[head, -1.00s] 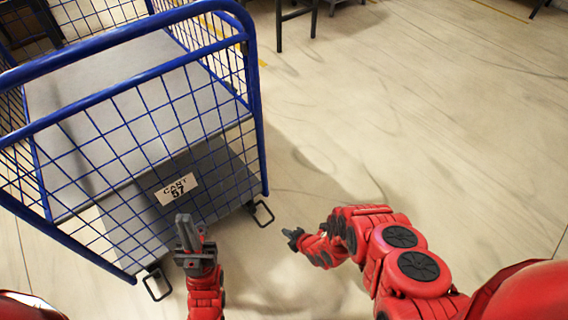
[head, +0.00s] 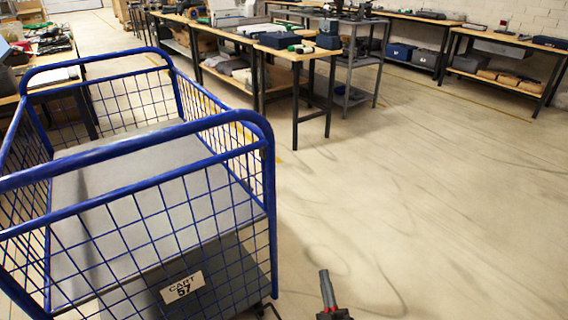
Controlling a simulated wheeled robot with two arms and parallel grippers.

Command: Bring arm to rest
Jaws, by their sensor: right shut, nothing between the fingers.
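My right gripper (head: 325,284) shows at the bottom edge, right of the cart. Its dark fingers are together, pointing up in the picture, with nothing between them. Only a bit of its red wrist shows; the rest of the right arm is below the frame. It appears apart from the cart. My left gripper and arm are out of view.
A blue wire-mesh cart (head: 136,159) labelled "CART 57" stands close at left, its grey shelves bare. Workbenches (head: 273,54) with boxes and goods line the back. A grey shelf unit (head: 353,62) stands among them. The floor (head: 440,200) at right is clear.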

